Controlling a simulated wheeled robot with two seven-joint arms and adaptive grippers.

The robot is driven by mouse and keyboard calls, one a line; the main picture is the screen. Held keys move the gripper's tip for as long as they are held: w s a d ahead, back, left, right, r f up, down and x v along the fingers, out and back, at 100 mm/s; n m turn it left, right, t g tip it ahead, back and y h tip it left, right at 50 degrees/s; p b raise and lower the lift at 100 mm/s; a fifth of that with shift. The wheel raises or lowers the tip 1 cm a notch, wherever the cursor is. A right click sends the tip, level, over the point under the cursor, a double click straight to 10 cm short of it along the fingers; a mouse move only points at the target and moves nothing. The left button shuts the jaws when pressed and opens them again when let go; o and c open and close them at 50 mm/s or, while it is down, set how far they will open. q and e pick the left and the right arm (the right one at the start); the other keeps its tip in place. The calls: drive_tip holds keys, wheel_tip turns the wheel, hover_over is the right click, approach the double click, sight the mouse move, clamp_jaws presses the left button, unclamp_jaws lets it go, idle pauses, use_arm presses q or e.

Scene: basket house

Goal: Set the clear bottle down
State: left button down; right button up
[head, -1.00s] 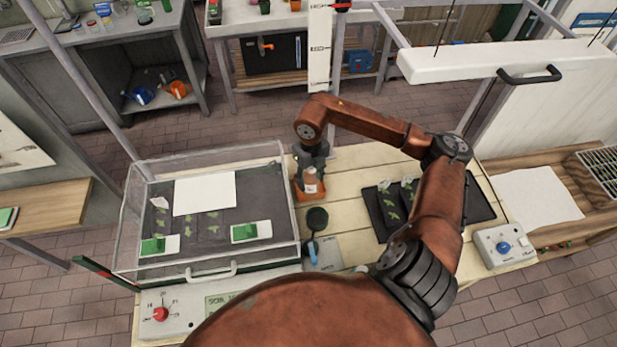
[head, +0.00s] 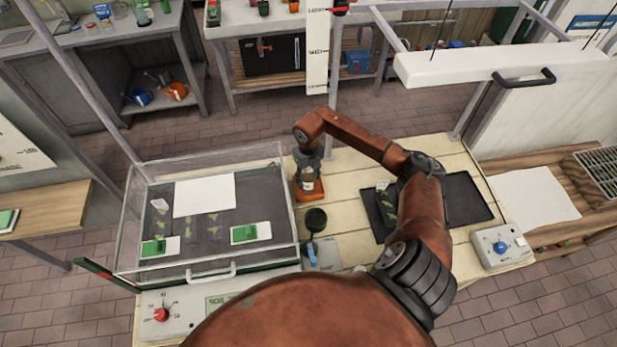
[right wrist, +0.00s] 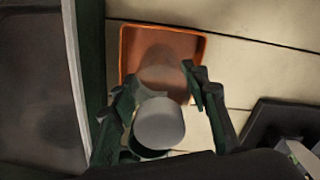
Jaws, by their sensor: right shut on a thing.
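The clear bottle (head: 307,185) stands roughly upright at the orange tray (head: 311,196), near the right wall of the glass-sided case. In the right wrist view its pale grey cap (right wrist: 159,123) points towards the camera, with the orange tray (right wrist: 196,50) behind it. My right gripper (head: 308,172) is shut on the bottle from above, with one finger on each side in the right wrist view (right wrist: 160,103). I cannot tell whether the bottle's base touches the tray. My left gripper is not in view.
The clear-walled case (head: 291,215) stands close on the left. A dark round cup (head: 316,219) is in front of the orange tray. A black tray (head: 465,203) with seedlings lies to the right, under my arm. Bare wooden planks (head: 347,185) lie between them.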

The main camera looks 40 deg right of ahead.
drive_tip(key=shift+f, duration=0.1)
drive_tip(key=o, duration=1.1)
wheel_tip(320, 180, up, 12)
drive_tip(key=shift+r+b, duration=0.2)
drive_tip(key=shift+b, duration=0.3)
